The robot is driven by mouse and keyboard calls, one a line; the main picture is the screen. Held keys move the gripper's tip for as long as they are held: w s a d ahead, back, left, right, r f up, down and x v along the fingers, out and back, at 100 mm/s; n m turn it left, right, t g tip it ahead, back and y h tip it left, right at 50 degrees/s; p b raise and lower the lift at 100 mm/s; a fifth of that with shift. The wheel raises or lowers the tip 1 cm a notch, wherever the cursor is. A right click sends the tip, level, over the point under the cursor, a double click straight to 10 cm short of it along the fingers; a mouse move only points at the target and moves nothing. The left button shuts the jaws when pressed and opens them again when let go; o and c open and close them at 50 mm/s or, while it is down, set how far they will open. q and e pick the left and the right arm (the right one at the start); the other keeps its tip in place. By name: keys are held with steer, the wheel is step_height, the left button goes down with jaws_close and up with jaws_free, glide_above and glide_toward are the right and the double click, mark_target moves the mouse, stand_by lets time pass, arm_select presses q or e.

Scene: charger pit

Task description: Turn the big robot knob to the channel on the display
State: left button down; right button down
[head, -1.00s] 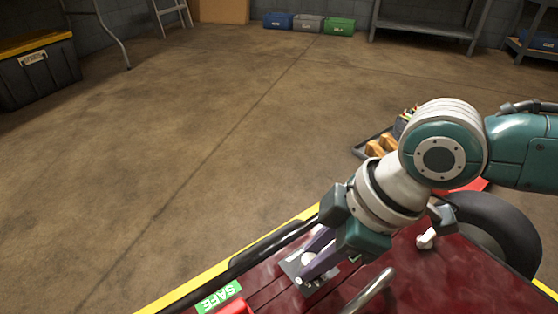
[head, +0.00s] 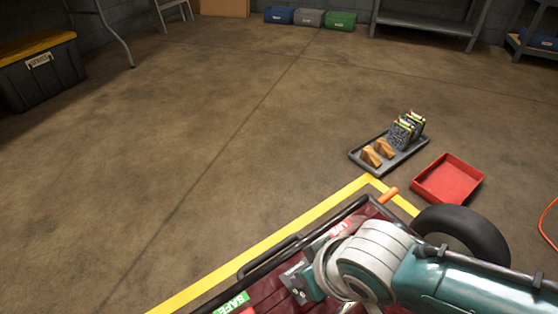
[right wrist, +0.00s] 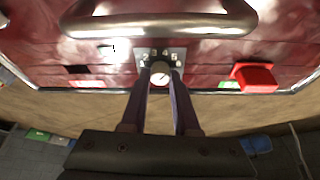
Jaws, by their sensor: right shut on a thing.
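The knob (right wrist: 160,78) is round with a pale face and sits on a small metal plate (right wrist: 146,56) on the dark red robot body (head: 275,294). My right gripper (right wrist: 161,72) is shut on the knob, one purple finger on each side, in the right wrist view. In the head view my right wrist hides the knob and fingertips; part of the metal plate (head: 292,280) shows beside it. A small bright panel (right wrist: 114,50) lies left of the knob in the right wrist view; I cannot read it or tell if it is the display. My left gripper is not in view.
A metal bar handle (right wrist: 160,25) crosses above the knob; a red block (right wrist: 255,77) stands to its right. A green SAFE label (head: 231,303) is on the body. On the floor are a dark tray (head: 400,162) of blocks and a red tray (head: 447,180).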

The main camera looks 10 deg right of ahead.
steer(key=shift+a+r+m+h, duration=0.15)
steer(key=shift+m+h, duration=0.15)
steer(key=shift+m, duration=0.7)
steer(key=shift+m+h, duration=0.4)
steer(key=shift+m, duration=0.4)
steer(key=shift+a+m+h+b, duration=0.1)
steer(key=shift+m+h+b, duration=0.45)
steer(key=shift+m, duration=1.45)
steer(key=shift+h, duration=0.25)
steer(key=c, duration=0.7)
jaws_free()
steer(key=shift+w, duration=0.1)
steer(key=shift+o, duration=0.2)
